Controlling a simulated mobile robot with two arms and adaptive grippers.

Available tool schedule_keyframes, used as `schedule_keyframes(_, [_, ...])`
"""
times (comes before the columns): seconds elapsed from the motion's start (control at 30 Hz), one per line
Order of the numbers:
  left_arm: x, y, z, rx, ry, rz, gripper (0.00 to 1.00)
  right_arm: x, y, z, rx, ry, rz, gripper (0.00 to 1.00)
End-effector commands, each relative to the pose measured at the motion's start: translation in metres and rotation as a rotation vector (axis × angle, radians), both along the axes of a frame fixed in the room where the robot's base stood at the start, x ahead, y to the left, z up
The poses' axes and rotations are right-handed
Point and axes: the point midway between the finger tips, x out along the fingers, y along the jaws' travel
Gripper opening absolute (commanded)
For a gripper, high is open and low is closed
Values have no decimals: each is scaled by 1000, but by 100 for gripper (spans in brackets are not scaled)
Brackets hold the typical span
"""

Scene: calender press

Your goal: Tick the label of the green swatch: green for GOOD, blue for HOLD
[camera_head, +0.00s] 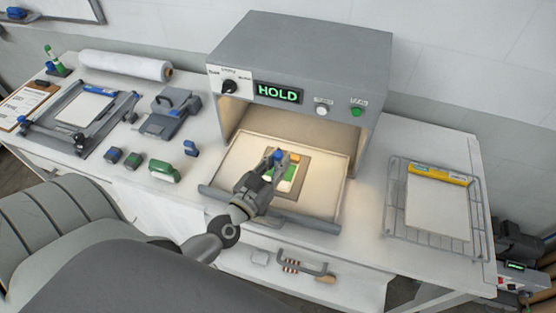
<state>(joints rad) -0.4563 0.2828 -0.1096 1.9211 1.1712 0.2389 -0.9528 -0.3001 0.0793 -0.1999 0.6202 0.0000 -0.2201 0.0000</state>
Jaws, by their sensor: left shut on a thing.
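The press's display (278,92) reads HOLD in green letters. On the pull-out tray (235,170) under the press lies a dark board (291,190) with a green swatch (283,184) and a whitish patch beside it, partly hidden by my gripper. An orange piece (293,158) lies at its far edge. My left gripper (266,168) is over the board, shut on a small blue thing (278,155), apparently the blue marker. Its tip is hidden, and I cannot tell whether it touches the board. A green marker (47,51) stands in a holder at the far left. My right gripper is out of view.
The grey press (300,45) roofs the tray closely. Small blocks, including a green one (163,172), and a grey device (168,112) stand to its left. A wire rack (395,200) with a white sheet (437,210) is to the right. The tabletop beside the rack is clear.

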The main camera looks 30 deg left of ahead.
Motion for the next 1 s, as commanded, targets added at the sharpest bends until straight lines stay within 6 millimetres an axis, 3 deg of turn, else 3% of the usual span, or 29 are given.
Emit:
schedule_keyframes(0.1, [0, 0, 14, 0, -1, 1, 0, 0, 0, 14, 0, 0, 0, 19])
schedule_keyframes(0.5, [0, 0, 37, -2, -1, 2, 0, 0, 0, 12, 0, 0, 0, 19])
schedule_keyframes(1.0, [0, 0, 38, 0, 0, 0, 0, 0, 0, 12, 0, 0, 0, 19])
